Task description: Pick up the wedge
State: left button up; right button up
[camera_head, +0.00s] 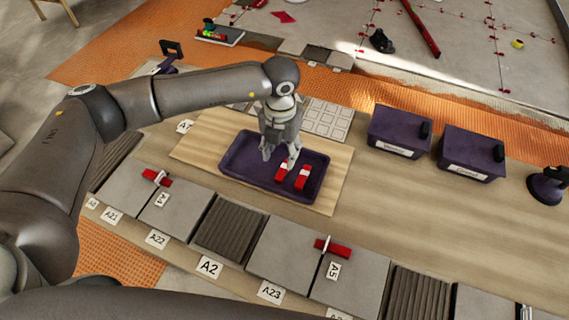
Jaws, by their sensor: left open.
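Two red wedges lie side by side in a dark purple tray (237,165) on a light wooden board. The left wedge (283,174) is partly covered by my gripper's finger, and the right wedge (303,177) is in clear view. My left gripper (279,160) is open and points down over the tray, its right finger at the left wedge. I cannot tell whether the finger touches it. Two more red wedges lie on grey tiles, one at the left (157,177) and one near label A5 (333,249). My right gripper is not in view.
Grey and ribbed tiles with labels line the bench's front. Two dark purple boxes (400,130) (470,152) stand right of the board, with a dark suction-cup tool (547,187) farther right. Bare bench top (440,220) lies between boxes and tiles.

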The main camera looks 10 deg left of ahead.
aim_at(281, 174)
pick_arm(q)
jog(key=f, duration=0.2)
jog(key=shift+s+f, duration=0.35)
jog(key=shift+f, duration=0.05)
jog(key=shift+f+p, duration=0.3)
notch_tip(281, 174, down, 4)
jog(key=shift+w+r+p, duration=0.15)
jog(key=shift+p, duration=0.45)
jog(key=shift+f, duration=0.6)
jog(key=c, duration=0.8)
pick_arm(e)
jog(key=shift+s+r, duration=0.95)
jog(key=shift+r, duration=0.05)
